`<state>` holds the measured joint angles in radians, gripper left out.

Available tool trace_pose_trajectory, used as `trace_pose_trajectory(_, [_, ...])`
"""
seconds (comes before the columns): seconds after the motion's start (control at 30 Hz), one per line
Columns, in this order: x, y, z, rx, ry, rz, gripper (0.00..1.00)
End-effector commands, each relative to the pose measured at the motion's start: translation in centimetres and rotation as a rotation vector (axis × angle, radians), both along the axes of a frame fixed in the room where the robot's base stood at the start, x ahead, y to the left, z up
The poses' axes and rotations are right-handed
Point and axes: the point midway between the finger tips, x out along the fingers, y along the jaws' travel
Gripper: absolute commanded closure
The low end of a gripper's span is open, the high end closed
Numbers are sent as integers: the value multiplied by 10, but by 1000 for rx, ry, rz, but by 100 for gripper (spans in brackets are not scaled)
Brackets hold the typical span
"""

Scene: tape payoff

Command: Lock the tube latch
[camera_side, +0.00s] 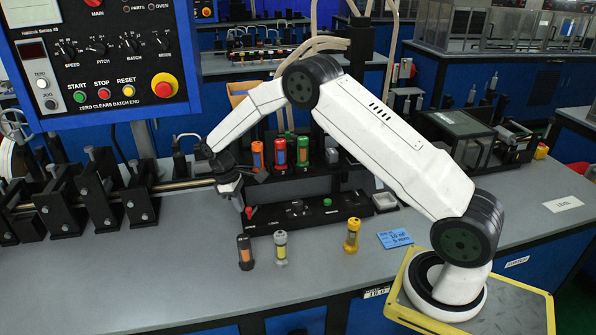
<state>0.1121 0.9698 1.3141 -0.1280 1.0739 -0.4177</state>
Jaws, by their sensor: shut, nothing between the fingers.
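My gripper (238,203) is shut and empty. It points down at the left end of a black panel (345,207), close to a small red knob (249,212); I cannot tell whether it touches it. Behind the panel, a black rack (305,188) holds an orange tube (257,155), a red-and-blue tube (280,152) and a green-topped tube (303,150) upright. I cannot tell which part is the tube latch or how it stands; the gripper and wrist hide part of the rack's left end.
Black roller stands (100,200) fill the left; a control box (100,60) overhangs there.

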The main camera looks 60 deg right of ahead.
Motion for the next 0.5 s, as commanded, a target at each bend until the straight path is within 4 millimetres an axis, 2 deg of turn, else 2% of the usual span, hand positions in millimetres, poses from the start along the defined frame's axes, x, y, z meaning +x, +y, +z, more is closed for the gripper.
trace_pose_trajectory(0.5, [-5,1,0,0,1,81,100])
